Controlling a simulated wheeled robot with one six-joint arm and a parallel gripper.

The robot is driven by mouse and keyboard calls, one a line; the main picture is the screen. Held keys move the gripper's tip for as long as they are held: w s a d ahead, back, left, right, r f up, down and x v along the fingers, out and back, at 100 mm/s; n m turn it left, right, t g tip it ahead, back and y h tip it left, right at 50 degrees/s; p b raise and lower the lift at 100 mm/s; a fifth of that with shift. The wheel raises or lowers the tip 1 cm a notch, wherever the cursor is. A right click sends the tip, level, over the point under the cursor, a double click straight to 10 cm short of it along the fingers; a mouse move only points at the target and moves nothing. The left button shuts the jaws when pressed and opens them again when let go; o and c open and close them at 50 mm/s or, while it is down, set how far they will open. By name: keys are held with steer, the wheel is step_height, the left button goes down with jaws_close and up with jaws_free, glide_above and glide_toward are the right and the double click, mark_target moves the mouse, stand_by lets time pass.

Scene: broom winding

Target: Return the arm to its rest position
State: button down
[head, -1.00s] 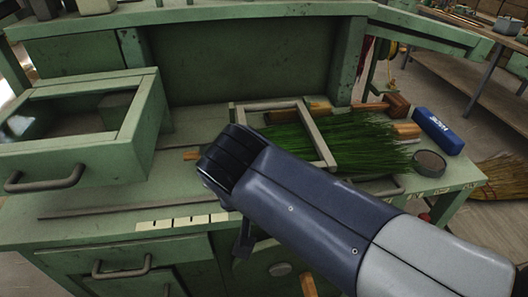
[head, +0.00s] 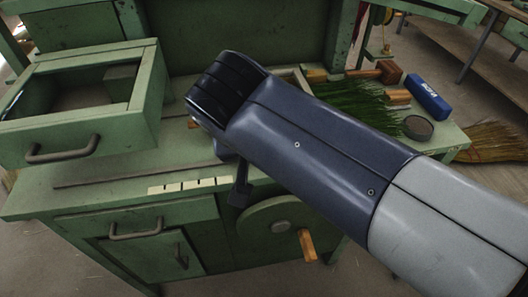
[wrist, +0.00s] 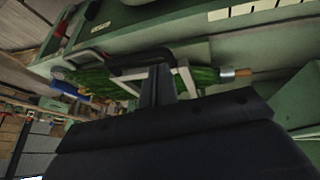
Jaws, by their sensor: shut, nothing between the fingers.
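My arm reaches across the head view from the lower right, with its dark blue end over the bench. In the wrist view my gripper (wrist: 157,84) has its dark fingers together, with nothing between them. Behind the fingers are a pale frame (wrist: 187,80) and green bristles (wrist: 205,76). In the head view the green bristles (head: 362,98) lie on the bench, and my arm hides part of them and most of the frame.
The green workbench (head: 110,190) has an open drawer (head: 60,148) at left. A crank wheel with a wooden handle (head: 307,245) is on its front. A blue box (head: 428,98) and a round tin (head: 417,128) stand at right. A straw broom (head: 495,142) lies beyond.

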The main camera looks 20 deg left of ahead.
steer(key=v, duration=0.6)
steer(key=shift+r, duration=0.15)
